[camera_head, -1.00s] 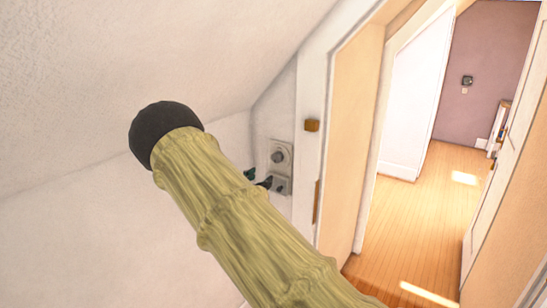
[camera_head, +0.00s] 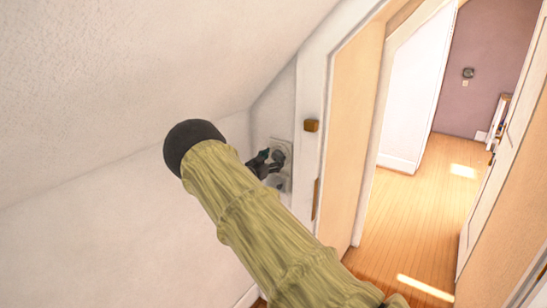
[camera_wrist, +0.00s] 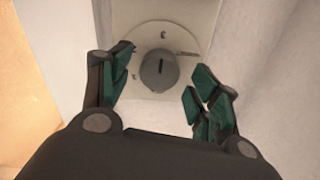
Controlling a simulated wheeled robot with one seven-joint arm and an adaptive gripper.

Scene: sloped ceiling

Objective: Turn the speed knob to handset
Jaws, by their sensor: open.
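The speed knob (camera_wrist: 159,72) is a round grey dial with a dark slot-like mark, on a pale wall plate (camera_wrist: 185,15). In the wrist view it lies between and just beyond the fingertips of my gripper (camera_wrist: 155,80), which is open with one dark green finger on each side. A small mark stands above the knob and another at its left; I cannot read them. In the head view the knob (camera_head: 279,156) is small, and my gripper (camera_head: 264,162) is beside it, its rear hidden behind my arm. I cannot tell whether a finger touches the knob.
The plate is on a narrow wall under the sloped ceiling (camera_head: 150,70). A white door frame (camera_head: 312,90) with a small brown block (camera_head: 311,125) is close at its right. An open doorway shows a wooden floor (camera_head: 420,210) beyond.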

